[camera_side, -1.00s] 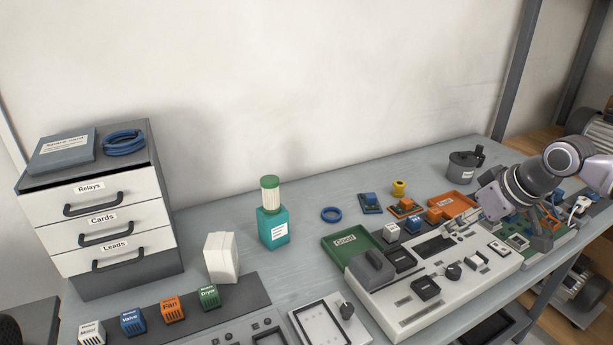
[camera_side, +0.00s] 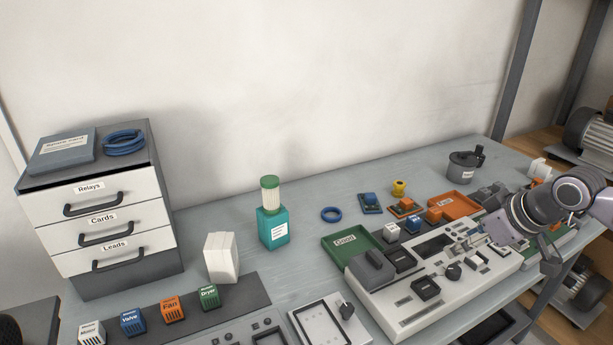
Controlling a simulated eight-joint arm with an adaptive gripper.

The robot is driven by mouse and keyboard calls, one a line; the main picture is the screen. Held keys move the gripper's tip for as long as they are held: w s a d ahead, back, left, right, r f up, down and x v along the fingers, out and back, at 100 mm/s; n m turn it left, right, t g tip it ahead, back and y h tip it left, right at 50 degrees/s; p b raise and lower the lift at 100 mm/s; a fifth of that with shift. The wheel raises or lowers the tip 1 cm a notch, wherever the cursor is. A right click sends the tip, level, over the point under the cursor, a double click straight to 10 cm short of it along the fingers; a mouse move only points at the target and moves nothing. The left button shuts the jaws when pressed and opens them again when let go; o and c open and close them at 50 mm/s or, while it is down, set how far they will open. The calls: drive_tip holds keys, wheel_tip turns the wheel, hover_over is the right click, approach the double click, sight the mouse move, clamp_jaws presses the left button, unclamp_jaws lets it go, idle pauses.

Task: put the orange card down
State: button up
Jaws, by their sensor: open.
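The orange card (camera_side: 405,206) lies on the bench top between the blue card (camera_side: 370,203) and the orange tray (camera_side: 458,203). It has an orange block on it and nothing holds it. My gripper (camera_side: 484,233) is at the right, over the right end of the white test panel (camera_side: 405,317). It is open and stands apart from the orange card, to its right and nearer the camera. Its fingertips are small and partly blend with the panel, and I see nothing held between them.
A green tray (camera_side: 336,247) stands left of the panel. The bench between the teal bottle (camera_side: 272,228) and the blue ring is clear.

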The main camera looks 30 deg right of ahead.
drive_tip(key=w+d+n+g+h, duration=0.25)
drive_tip(key=w+n, duration=0.25)
drive_tip(key=w, duration=0.4)
drive_tip(key=w+d+n+g+h, duration=0.1)
drive_tip(key=w+d+n+h, duration=0.3)
drive_tip(key=w, duration=0.6)
drive_tip(key=n+g+h, duration=0.3)
drive_tip(key=n+h, duration=0.3)
drive_tip(key=n, duration=0.1)
approach(404, 202)
drive_tip(key=shift+d+r, duration=0.2)
drive_tip(key=shift+d, duration=0.05)
drive_tip(key=shift+a+f+n, duration=0.1)
drive_tip(key=shift+f+n, duration=0.2)
drive_tip(key=shift+f, duration=0.2)
drive_tip(key=shift+h, duration=0.25)
drive_tip(key=x, duration=0.5)
drive_tip(key=shift+d+f, duration=0.25)
drive_tip(key=shift+d, duration=0.1)
drive_tip(key=x, duration=0.5)
drive_tip(key=shift+w+r, duration=0.1)
clamp_jaws()
